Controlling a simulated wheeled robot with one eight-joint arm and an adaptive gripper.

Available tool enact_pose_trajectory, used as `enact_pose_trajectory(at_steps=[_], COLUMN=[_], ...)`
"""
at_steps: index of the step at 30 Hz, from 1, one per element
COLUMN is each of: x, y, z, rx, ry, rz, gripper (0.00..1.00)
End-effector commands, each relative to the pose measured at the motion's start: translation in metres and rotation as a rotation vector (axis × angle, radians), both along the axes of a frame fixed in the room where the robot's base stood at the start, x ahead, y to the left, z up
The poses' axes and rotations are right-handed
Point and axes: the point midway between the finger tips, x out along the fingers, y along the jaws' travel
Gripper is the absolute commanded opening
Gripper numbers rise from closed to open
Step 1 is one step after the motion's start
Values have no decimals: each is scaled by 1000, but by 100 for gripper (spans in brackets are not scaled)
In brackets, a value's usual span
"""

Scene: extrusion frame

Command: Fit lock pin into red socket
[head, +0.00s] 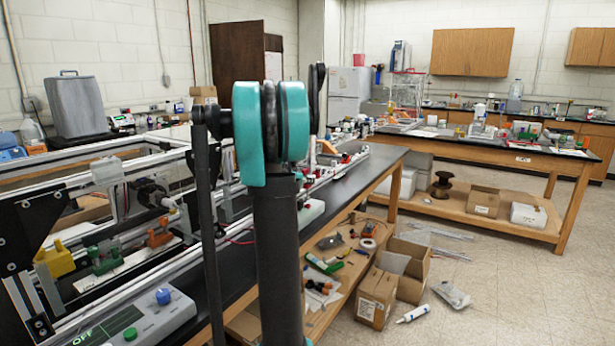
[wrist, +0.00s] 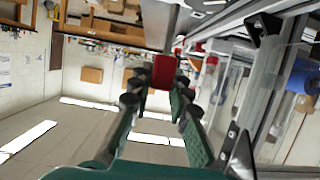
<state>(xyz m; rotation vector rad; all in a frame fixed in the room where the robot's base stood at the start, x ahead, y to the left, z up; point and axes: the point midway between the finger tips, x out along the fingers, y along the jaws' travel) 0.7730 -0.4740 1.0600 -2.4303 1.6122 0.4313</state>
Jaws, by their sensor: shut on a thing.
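My gripper (wrist: 160,88) shows in the wrist view, its two dark and teal fingers reaching forward. A red block-like piece (wrist: 163,72) sits between the fingertips, and the fingers are shut on it. I cannot tell whether it is the lock pin; no pin shaft shows. In the head view my arm blocks the middle, and the gripper cannot be made out. Small red parts (head: 346,157) show on the frame behind the arm. I cannot tell whether one is the red socket. A small red part (wrist: 212,60) also shows right of the fingers in the wrist view.
The extrusion frame (head: 150,268) stands on the black bench at left, with a yellow block (head: 58,259), a green block (head: 103,259) and an orange block (head: 159,235). A control box (head: 140,318) is in front. Boxes and tools lie on the low shelf and floor at right.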

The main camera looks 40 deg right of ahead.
Motion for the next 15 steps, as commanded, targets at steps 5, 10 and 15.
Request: enact_pose_trajectory(at_steps=[5,10,15], x=[0,0,0], y=[0,0,0], z=[-6,-8,-8], rx=[0,0,0], ry=[0,0,0], rz=[0,0,0], gripper=[0,0,0])
